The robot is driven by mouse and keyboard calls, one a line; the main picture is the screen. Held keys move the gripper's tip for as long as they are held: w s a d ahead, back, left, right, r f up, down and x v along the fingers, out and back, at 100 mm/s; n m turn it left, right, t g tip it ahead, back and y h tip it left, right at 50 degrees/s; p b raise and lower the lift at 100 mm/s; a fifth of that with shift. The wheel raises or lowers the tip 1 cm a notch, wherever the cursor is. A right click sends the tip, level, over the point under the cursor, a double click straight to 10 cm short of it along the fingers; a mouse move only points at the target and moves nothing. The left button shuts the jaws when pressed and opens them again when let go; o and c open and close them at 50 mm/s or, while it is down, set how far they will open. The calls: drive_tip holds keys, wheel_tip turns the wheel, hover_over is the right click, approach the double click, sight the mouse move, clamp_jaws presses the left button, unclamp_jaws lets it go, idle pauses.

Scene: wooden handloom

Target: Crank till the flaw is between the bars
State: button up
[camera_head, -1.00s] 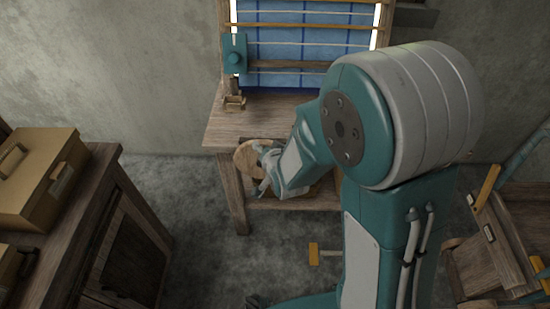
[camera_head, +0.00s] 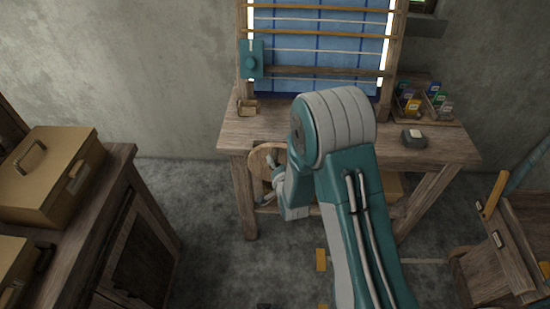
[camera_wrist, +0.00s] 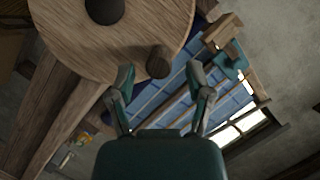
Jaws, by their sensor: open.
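The handloom's blue cloth (camera_head: 318,45) hangs upright in its wooden frame at the back of the table, crossed by several horizontal bars (camera_head: 320,71). I cannot make out a flaw in the visible cloth. The round wooden crank wheel (camera_head: 262,160) is at the table's front left, partly hidden by my arm. In the wrist view the wheel (camera_wrist: 70,35) fills the upper left, with a dark hub and a round wooden knob (camera_wrist: 158,62) near its rim. My gripper (camera_wrist: 163,82) is open, with the knob just ahead between the fingertips and apart from them. It also shows beside the wheel (camera_head: 274,178).
A teal block (camera_head: 251,60) sits on the loom's left post, above a small wooden piece (camera_head: 247,107). A rack of coloured spools (camera_head: 422,100) and a dark box (camera_head: 414,137) are on the table's right. A cabinet with tan cases (camera_head: 55,170) stands at left.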

sight(276, 158)
drive_tip(key=shift+x, duration=1.25)
drive_tip(key=shift+w, duration=0.4)
clamp_jaws()
drive_tip(key=shift+f, duration=0.1)
drive_tip(key=shift+d, duration=0.15)
